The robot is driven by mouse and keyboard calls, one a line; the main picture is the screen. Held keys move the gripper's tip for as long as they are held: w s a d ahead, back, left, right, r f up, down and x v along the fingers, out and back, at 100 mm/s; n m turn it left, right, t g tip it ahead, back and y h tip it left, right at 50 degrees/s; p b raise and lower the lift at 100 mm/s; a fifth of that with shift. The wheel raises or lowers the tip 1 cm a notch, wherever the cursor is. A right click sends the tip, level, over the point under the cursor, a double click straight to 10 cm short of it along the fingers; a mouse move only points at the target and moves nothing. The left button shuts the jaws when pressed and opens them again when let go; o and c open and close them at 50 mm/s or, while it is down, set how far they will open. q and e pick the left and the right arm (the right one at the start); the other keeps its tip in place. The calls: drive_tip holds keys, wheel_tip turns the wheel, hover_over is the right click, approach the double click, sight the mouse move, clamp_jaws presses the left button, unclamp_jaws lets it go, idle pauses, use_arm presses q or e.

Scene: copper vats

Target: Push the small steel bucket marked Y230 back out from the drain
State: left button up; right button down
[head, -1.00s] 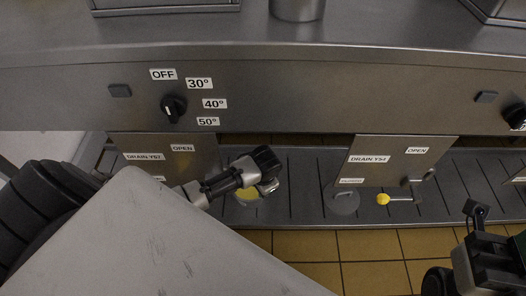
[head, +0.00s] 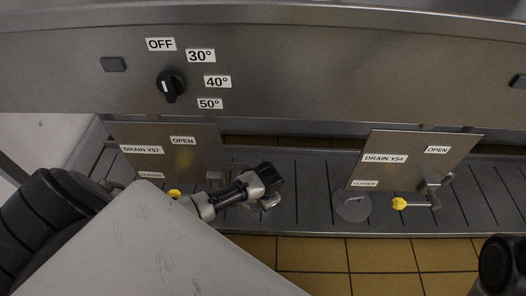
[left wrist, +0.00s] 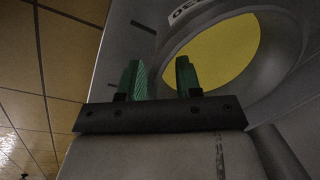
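In the left wrist view, a round grey metal bucket (left wrist: 290,70) with a yellow inside stands just beyond my fingers, filling the upper right. Part of its mark shows at the top edge, cut off but seeming to end in 230. My left gripper (left wrist: 158,68) has two green fingers apart with nothing between them. I cannot tell whether a finger touches the bucket. In the head view my left gripper (head: 271,200) is low over the slatted drain channel (head: 300,205), between the two drain plates. The bucket cannot be made out there. My right gripper is out of view.
Drain plates Y57 (head: 190,150) and Y54 (head: 415,155) stand above the channel. A yellow-tipped handle (head: 400,203) and a grey disc with a handle (head: 352,207) are by Y54. Another yellow tip (head: 174,193) shows near Y57. Yellow tiled floor (head: 370,255) lies in front.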

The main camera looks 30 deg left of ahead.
use_arm(q)
drive_tip(key=shift+f, duration=0.15)
clamp_jaws()
idle(1.4)
